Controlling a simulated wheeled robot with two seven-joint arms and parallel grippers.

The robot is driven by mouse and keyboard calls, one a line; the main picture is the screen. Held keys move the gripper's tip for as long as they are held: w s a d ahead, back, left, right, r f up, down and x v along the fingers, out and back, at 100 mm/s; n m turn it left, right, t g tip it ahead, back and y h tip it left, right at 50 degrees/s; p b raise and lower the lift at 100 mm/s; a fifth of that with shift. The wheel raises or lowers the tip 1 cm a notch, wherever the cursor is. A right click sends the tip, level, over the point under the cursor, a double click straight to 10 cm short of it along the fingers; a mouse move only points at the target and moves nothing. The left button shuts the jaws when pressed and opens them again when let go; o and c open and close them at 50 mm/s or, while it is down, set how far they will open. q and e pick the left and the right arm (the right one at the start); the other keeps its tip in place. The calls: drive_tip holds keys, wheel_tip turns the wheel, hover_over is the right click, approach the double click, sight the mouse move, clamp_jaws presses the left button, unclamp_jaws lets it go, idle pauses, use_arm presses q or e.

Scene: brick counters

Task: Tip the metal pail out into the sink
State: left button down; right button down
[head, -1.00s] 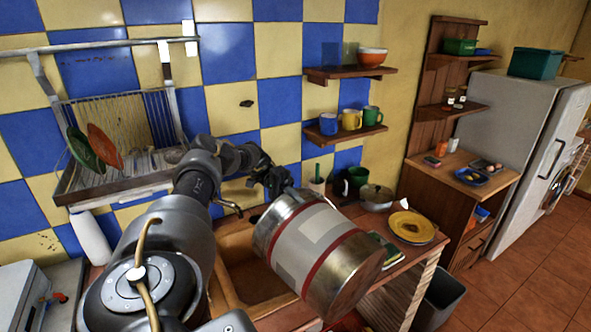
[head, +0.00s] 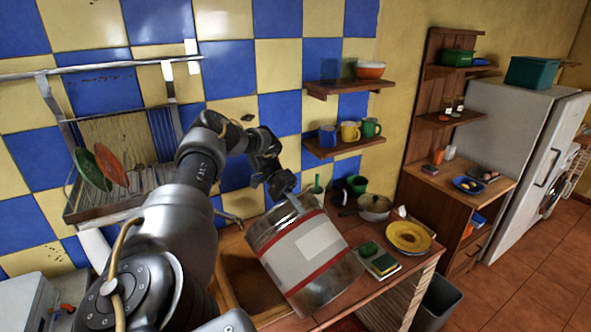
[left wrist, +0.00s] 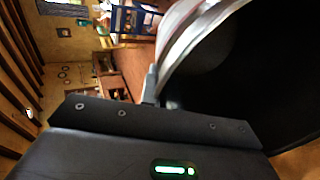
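The metal pail (head: 312,243), silver with red bands and a pale label, hangs tilted above the right side of the brown sink (head: 236,262). Its base points down and to the right in the head view. My left gripper (head: 283,188) is shut on the pail at its upper rim. In the left wrist view the pale rim of the pail (left wrist: 185,38) curves past a finger, beside a large dark area. The pail's contents cannot be made out. The pail hides part of the sink. My right gripper is not in view.
A yellow plate (head: 408,237), a green sponge (head: 384,264) and a lidded pot (head: 374,207) stand on the counter right of the pail. A dish rack (head: 110,205) hangs at left. A shelf with mugs (head: 345,146) is on the wall behind.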

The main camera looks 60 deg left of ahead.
use_arm(q)
drive_tip(key=shift+d+r+y, duration=0.1)
drive_tip(key=shift+r+y, duration=0.55)
drive_tip(key=shift+y, duration=0.15)
drive_tip(key=shift+s+d+r+y, duration=0.15)
drive_tip(key=shift+r+y, duration=0.25)
drive_tip(key=shift+y, duration=0.5)
drive_tip(key=shift+a+r+y, duration=0.3)
drive_tip(key=shift+r+y, duration=0.05)
drive_tip(key=shift+y, duration=0.45)
drive_tip(key=shift+r+g+y, duration=0.3)
drive_tip(key=shift+r+y, duration=0.05)
drive_tip(key=shift+y, duration=0.45)
drive_tip(key=r+y, duration=0.2)
drive_tip(key=y, duration=0.1)
drive_tip(key=shift+d, duration=0.15)
drive_tip(key=shift+r+g+y, duration=0.3)
drive_tip(key=shift+r+y, duration=0.15)
drive_tip(key=shift+y, duration=0.55)
drive_tip(key=shift+r+y, duration=0.1)
drive_tip(key=shift+y, duration=0.3)
